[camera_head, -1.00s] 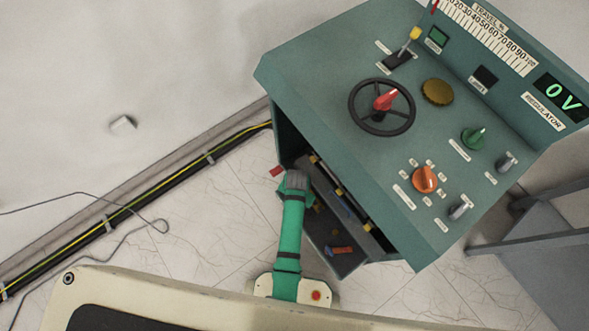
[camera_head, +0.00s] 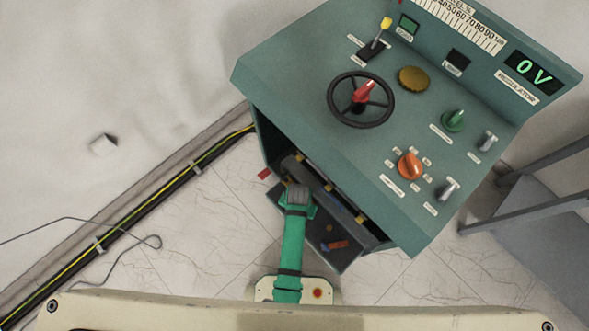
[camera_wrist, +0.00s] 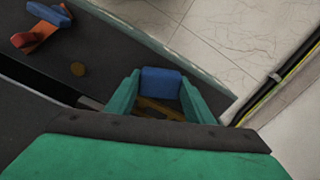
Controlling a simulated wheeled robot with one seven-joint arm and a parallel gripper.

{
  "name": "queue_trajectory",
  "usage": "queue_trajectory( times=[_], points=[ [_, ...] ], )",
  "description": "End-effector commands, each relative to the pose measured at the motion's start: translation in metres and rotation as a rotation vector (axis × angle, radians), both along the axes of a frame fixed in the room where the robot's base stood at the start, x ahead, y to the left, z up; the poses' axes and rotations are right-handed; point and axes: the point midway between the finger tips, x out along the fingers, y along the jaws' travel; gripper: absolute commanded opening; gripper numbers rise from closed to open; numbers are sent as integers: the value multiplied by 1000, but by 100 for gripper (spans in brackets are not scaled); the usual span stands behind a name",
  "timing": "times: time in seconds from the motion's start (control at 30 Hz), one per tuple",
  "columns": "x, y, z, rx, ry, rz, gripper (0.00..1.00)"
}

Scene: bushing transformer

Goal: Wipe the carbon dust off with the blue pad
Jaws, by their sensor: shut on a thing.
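My gripper (camera_wrist: 158,95) is shut on the blue pad (camera_wrist: 161,82), which shows between its two green fingers in the wrist view. In the head view my gripper (camera_head: 297,196) is at the low opening of the teal cabinet (camera_head: 300,120), over the left part of a dark pull-out tray (camera_head: 345,262). The pad is hidden there by my arm. I cannot make out carbon dust on the dark surfaces, nor whether the pad touches anything. A yellow-brown piece (camera_wrist: 155,108) shows between the fingers, below the pad.
An orange-red tool (camera_wrist: 38,36) and another blue piece (camera_wrist: 48,14) lie on the tray; a small brown disc (camera_wrist: 77,69) is nearby. A red tab (camera_head: 264,174) shows at the opening's left. Cables (camera_head: 130,218) run along the floor at left. Grey steps (camera_head: 530,205) stand at right.

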Motion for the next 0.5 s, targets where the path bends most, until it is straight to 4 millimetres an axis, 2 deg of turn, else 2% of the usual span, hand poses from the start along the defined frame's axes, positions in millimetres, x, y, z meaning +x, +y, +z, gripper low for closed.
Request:
queue_trajectory(
  times=[0.2, 0.5],
  points=[
    [-11, -10, -2, -3, 7, -2, 23],
    [-6, -5, 0, -1, 6, 1, 23]
  ],
)
